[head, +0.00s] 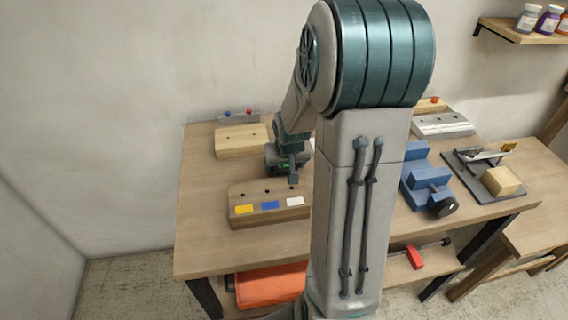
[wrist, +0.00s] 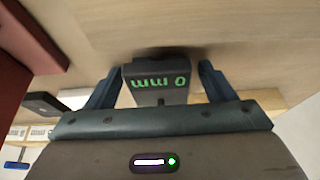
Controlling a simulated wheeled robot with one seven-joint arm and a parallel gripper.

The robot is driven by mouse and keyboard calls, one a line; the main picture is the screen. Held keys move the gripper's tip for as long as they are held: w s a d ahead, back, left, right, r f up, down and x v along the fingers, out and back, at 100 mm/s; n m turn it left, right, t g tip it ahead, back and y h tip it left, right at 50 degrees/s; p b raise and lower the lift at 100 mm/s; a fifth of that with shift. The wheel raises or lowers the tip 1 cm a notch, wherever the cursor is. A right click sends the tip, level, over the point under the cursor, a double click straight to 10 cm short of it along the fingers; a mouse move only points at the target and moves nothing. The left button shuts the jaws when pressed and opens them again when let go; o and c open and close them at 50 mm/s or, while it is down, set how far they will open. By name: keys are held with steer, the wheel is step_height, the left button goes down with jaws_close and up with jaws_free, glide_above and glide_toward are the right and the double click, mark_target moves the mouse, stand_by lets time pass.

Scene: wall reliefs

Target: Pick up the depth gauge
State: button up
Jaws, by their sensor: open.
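The depth gauge (wrist: 158,82) is a dark block with a green "0 mm" readout, upside down in the wrist view. It is close to a wooden surface. My gripper (wrist: 159,68) is open, with one blue finger on each side of the gauge and a narrow gap at each side. In the head view my gripper (head: 290,172) is low over the workbench, behind the wooden block with coloured labels. The gauge cannot be made out clearly there, and my arm hides part of the bench.
The workbench (head: 205,240) holds a wooden block with yellow, blue and white labels (head: 245,219), a pale board (head: 237,146) behind it, a blue vise (head: 427,182) and a dark fixture with a wooden cube (head: 502,181). The bench's left front is clear.

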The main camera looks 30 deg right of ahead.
steer(key=c, duration=1.2)
steer(key=shift+o, duration=0.2)
